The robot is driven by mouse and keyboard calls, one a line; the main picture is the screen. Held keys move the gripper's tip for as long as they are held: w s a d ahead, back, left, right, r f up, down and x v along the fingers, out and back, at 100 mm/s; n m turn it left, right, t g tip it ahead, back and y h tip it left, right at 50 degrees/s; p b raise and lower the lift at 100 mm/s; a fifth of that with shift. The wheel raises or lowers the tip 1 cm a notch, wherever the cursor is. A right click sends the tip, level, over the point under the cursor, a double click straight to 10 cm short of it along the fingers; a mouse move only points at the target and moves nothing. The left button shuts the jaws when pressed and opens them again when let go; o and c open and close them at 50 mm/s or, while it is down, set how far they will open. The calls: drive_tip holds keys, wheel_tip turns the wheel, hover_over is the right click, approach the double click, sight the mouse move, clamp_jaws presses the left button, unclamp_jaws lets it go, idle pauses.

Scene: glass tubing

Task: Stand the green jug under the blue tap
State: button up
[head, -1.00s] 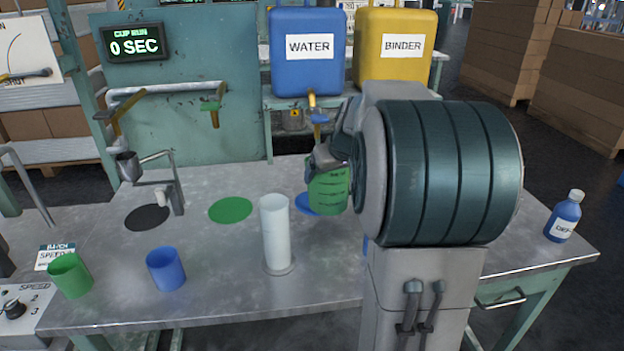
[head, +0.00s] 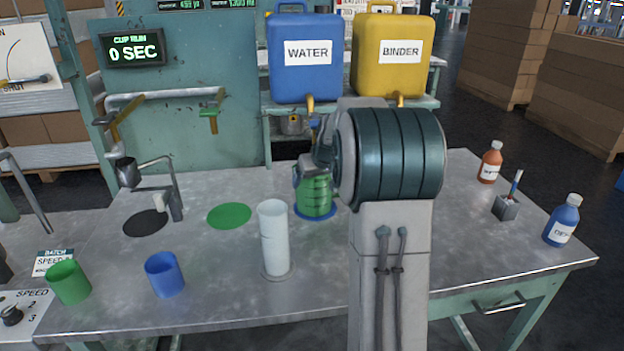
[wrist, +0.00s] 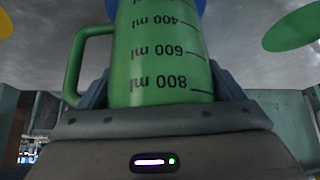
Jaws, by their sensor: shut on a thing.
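The green jug (head: 316,198) has dark level marks and stands upright over the blue disc (head: 330,215) on the bench. The disc's rim shows around its base; I cannot tell whether the base touches it. My gripper (wrist: 162,88) is shut on the jug, with one finger on each side in the wrist view. There the green jug (wrist: 160,50) appears upside down, its handle at the left. The blue tap's brass spout (head: 311,103) shows under the blue WATER tank (head: 307,75), above the jug. My arm hides much of the tap.
A white cylinder (head: 274,240) stands left of my arm in front. A blue cup (head: 165,275) and a green cup (head: 69,282) stand at the front left. A green disc (head: 229,215) lies bare. Bottles (head: 562,220) and a small grey holder (head: 506,207) stand at the right.

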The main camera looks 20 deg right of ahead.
drive_tip(key=shift+f, duration=0.2)
drive_tip(key=o, duration=0.9)
drive_tip(key=shift+r, duration=0.1)
drive_tip(key=shift+r, duration=0.2)
drive_tip(key=s+r, duration=0.1)
drive_tip(key=s, duration=0.4)
drive_tip(key=s+r, duration=0.1)
drive_tip(key=s, duration=0.4)
drive_tip(key=s+a+r, duration=0.1)
drive_tip(key=s+r, duration=0.1)
drive_tip(key=s, duration=0.2)
drive_tip(key=shift+s+b, duration=0.4)
